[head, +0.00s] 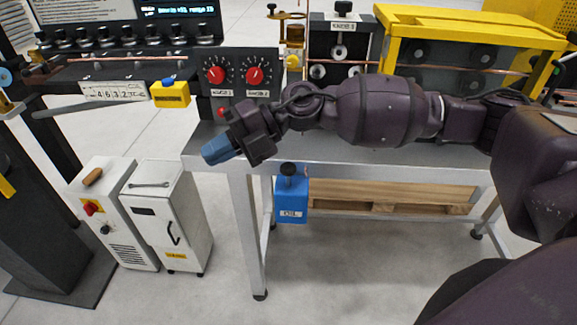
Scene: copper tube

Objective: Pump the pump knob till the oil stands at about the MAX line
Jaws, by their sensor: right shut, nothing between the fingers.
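The blue oil container (291,209), labelled OIL, hangs below the front edge of the table. A black pump knob (288,169) sits on its top. An amber glass and brass fitting (294,36) stands upright behind the table's front; a MAX line and the oil level cannot be made out at this size. My right gripper (217,149) reaches across from the right, its bluish fingertips pointing left and down. It is shut and empty, up and left of the oil container and apart from the pump knob. My left gripper is not in view.
A control box with two red knobs (236,73) stands behind my right gripper. A yellow frame (470,35) and a black roller unit (338,45) are at the back. White cabinets (172,218) stand at lower left. The floor before the table is clear.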

